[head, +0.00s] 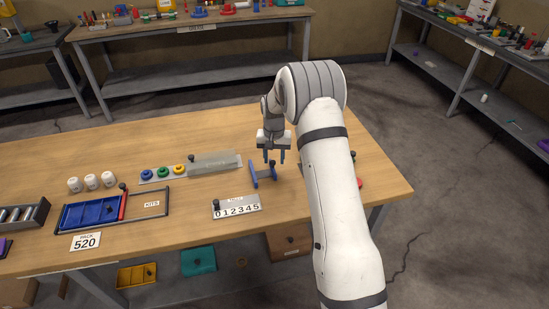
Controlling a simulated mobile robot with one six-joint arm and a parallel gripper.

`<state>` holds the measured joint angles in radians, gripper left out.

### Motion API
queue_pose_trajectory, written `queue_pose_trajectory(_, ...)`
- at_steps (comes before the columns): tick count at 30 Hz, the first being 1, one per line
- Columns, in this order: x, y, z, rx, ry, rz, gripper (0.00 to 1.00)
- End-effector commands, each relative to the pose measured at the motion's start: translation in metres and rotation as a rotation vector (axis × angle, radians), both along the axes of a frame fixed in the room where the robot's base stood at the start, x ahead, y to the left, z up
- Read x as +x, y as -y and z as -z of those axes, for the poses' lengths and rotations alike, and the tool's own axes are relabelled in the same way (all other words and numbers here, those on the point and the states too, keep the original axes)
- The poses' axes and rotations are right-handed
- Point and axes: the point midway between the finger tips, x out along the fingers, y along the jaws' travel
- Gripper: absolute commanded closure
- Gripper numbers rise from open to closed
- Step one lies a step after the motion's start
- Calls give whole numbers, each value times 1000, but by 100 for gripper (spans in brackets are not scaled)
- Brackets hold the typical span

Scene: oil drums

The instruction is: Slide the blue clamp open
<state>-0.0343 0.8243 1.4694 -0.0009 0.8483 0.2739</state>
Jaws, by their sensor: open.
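The blue clamp (253,174) stands on the wooden table, right of its middle. It shows as blue upright parts with a darker bar and knob at its right side. My gripper (274,157) points down just above and behind the clamp's right part, fingers apart, with nothing seen between them. From this view I cannot tell whether the fingers touch the clamp. How far the clamp's jaw is open is too small to tell.
A number plate (237,207) lies just in front of the clamp. A grey panel with coloured knobs (190,168) is to its left, then a framed blue tray (92,213) and white cylinders (91,182). My arm hides the table's right part, where a red item (358,184) peeks out.

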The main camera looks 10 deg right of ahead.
Motion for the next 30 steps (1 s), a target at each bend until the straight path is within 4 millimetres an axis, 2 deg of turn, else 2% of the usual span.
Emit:
queue_pose_trajectory(9,1,0,-50,0,5,1,59)
queue_pose_trajectory(15,1,0,-71,-1,4,-1,59)
queue_pose_trajectory(30,0,0,-76,-1,3,-1,59)
